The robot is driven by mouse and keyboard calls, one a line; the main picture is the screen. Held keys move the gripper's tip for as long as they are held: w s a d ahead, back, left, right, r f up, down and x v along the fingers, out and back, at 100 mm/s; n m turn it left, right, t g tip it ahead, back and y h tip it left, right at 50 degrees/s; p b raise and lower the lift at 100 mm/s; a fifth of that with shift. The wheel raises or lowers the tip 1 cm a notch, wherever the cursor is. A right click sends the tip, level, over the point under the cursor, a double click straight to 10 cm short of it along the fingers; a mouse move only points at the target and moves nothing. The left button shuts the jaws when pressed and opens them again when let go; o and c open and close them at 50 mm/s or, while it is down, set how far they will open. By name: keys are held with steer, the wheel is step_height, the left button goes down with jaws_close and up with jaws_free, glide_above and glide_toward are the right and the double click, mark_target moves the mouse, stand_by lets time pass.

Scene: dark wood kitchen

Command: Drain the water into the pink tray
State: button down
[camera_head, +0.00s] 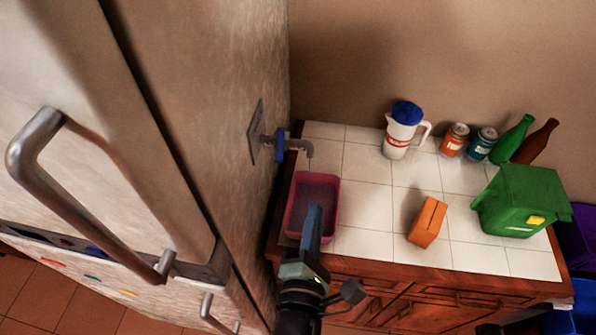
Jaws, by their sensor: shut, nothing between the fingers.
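A pink tray (331,190) stands at the left end of the white tiled counter, close to the wall. A metal tap (301,145) with a blue handle (279,145) sticks out from the wall above the tray's far side. My gripper (316,208) is shut and empty. Its blue fingers reach over the tray and hide part of its inside. I cannot tell whether water is running from the tap or lies in the tray.
A white jug with a blue lid (400,135), cans (454,141) and bottles (513,140) stand along the back wall. An orange block (428,222) and a green bin (525,200) stand to the right. Bare tiles lie between tray and block. A fridge (130,120) fills the left.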

mark_target(280, 145)
steer(key=d+f+m+g+y+b, duration=0.1)
steer(key=d+f+m+b, duration=0.1)
steer(key=m, duration=1)
steer(key=d+f+m+g+y+b, duration=0.1)
steer(key=d+f+m, duration=0.1)
steer(key=m, duration=1.1)
step_height(280, 145, up, 7)
steer(key=m+t+y+b, duration=0.2)
steer(key=m+y, duration=0.3)
steer(key=m, duration=0.8)
steer(key=w+a+p, duration=0.5)
steer(key=w+a, duration=0.3)
steer(key=w, duration=0.1)
steer(key=shift+f+p, duration=0.15)
steer(key=shift+p, duration=0.15)
